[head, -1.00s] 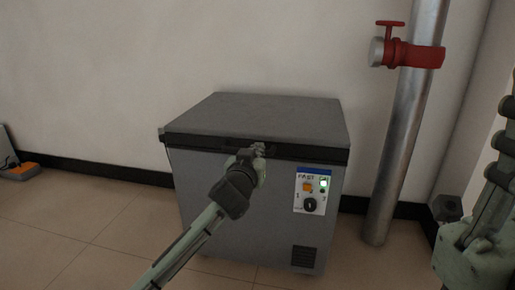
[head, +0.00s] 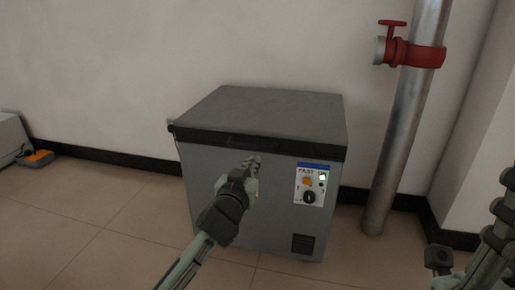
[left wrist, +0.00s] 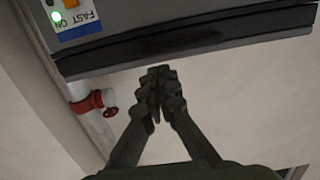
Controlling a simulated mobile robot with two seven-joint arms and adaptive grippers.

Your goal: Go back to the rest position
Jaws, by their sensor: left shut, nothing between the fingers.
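My left gripper (head: 252,164) is in front of the grey chest freezer (head: 215,195), just below its dark lid edge in the head view. Its fingers are closed together and hold nothing. In the left wrist view the shut fingertips (left wrist: 157,82) point at the freezer's dark lid band (left wrist: 190,45), with a small gap seeming to show. The freezer lid (head: 270,110) is down. My right arm shows at the right edge of the head view, but its fingers cannot be made out.
The freezer's control panel (head: 312,184) has a lit green light, an orange switch and a black knob. A metal pipe (head: 400,130) with a red valve (head: 412,52) stands right of it. An orange-and-grey item (head: 37,158) lies far left. Floor is clear at left.

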